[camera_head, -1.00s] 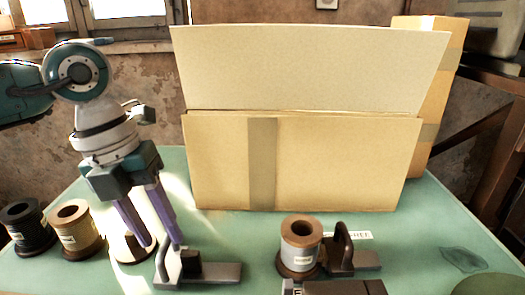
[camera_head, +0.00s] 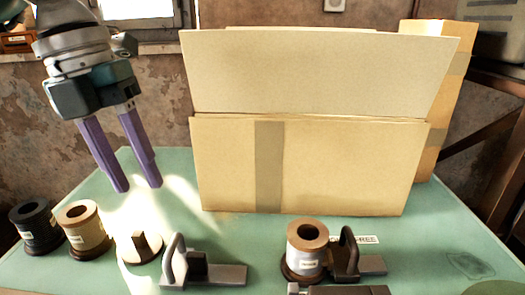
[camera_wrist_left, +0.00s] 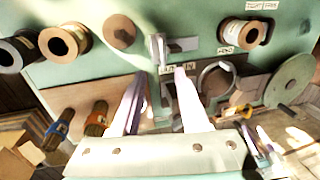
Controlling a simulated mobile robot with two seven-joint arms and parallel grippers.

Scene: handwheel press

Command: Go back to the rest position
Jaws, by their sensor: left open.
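My left gripper (camera_head: 141,188) is in the left of the head view, raised above the green table, with its two purple fingers apart and nothing between them. In the left wrist view the fingers (camera_wrist_left: 160,95) also show apart and empty. Below and right of the gripper, a grey clamp-like fixture (camera_head: 203,270) with an upright handle stands on the table. My right gripper does not show in these frames.
A large open cardboard box (camera_head: 345,165) stands on the green table (camera_head: 120,215). A dark spool (camera_head: 36,228), a tan spool (camera_head: 82,226) and a round disc with a peg (camera_head: 139,247) stand at left. Another spool (camera_head: 306,250) sits beside a dark fixture (camera_head: 347,258).

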